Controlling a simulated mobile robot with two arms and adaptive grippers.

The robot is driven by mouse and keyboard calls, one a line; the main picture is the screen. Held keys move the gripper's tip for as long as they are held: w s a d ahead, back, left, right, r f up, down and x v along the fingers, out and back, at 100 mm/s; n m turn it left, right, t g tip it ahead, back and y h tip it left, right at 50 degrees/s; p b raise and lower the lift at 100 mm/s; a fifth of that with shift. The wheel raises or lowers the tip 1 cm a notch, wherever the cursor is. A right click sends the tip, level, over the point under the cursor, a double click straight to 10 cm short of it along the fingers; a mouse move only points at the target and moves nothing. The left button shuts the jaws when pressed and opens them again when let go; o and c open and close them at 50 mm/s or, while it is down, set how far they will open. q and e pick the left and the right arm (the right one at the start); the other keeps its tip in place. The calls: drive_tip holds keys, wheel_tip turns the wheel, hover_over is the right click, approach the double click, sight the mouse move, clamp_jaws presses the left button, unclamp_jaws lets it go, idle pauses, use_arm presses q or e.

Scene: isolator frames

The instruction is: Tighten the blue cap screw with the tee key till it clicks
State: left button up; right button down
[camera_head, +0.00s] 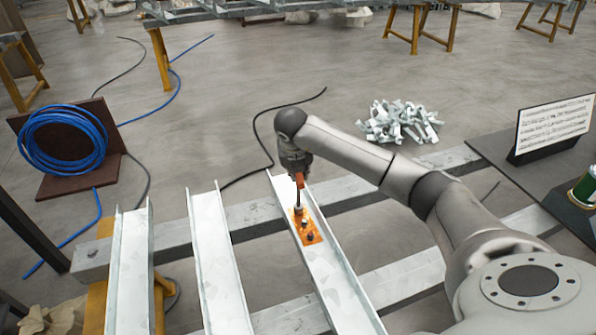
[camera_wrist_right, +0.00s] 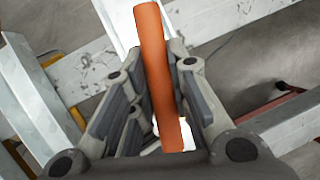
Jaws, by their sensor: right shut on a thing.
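My right gripper (camera_head: 298,177) is shut on the orange handle of the tee key (camera_head: 299,183). In the right wrist view the handle (camera_wrist_right: 158,75) stands between the two fingers (camera_wrist_right: 155,95). The key's thin dark shaft points down to the far end of an orange plate (camera_head: 316,238) on the right-hand steel channel (camera_head: 345,288). The shaft's tip seems to meet a screw there, but I cannot tell if it is seated. Two small screw heads (camera_head: 305,222) show nearer on the plate. I cannot make out which screw is blue. My left gripper is not in view.
Two more channels (camera_head: 217,260) lie to the left across grey beams (camera_head: 250,215). A blue hose coil (camera_head: 62,140) stands at left. A pile of metal offcuts (camera_head: 400,121) lies on the floor. A dark table with a sign (camera_head: 555,126) and a can (camera_head: 585,188) stands at right.

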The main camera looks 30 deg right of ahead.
drive_tip(key=shift+m, duration=0.3)
drive_tip(key=shift+r+p, duration=0.65)
drive_tip(key=shift+r, duration=0.35)
drive_tip(key=shift+r+p, duration=1.35)
drive_tip(key=shift+r, duration=1.2)
